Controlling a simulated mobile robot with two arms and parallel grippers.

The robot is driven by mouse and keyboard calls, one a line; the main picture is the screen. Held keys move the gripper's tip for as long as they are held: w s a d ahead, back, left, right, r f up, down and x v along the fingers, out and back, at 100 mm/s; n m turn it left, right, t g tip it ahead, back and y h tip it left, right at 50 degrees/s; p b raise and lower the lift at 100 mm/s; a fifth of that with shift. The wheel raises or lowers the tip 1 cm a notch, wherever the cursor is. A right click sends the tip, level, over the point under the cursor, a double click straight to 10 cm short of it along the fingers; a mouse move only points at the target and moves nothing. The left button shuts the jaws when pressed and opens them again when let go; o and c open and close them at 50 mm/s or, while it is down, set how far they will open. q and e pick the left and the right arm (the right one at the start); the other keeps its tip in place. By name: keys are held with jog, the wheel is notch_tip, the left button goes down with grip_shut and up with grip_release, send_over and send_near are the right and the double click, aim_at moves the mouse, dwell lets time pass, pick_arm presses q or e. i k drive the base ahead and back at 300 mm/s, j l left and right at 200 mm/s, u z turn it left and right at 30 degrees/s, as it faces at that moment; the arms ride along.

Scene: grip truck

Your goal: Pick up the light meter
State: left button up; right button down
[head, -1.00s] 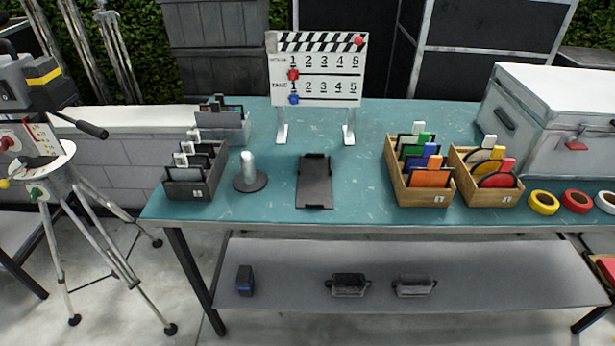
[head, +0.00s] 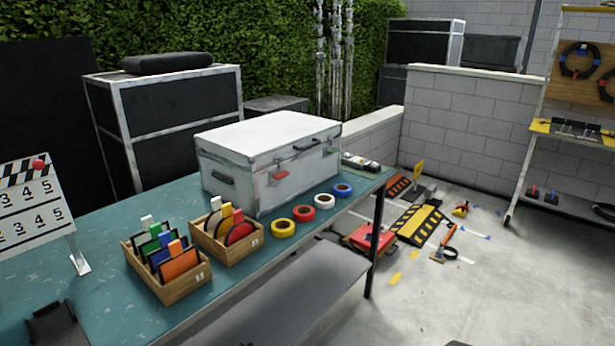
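I cannot make out a light meter for certain in the head view. A row of small dark and white items (head: 360,163) lies at the far right end of the teal table (head: 100,222), behind the case, too small to identify. Neither of my grippers is in view.
A silver case (head: 265,160) stands on the table. In front are two wooden boxes (head: 188,290) (head: 240,252) of coloured cards and several tape rolls (head: 283,228). A clapperboard (head: 30,205) is at left. Ramps (head: 420,225) and tools lie on the floor at right, near a shelf rack (head: 575,128).

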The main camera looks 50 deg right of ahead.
aim_at(354, 160)
jog(key=z, duration=1.9)
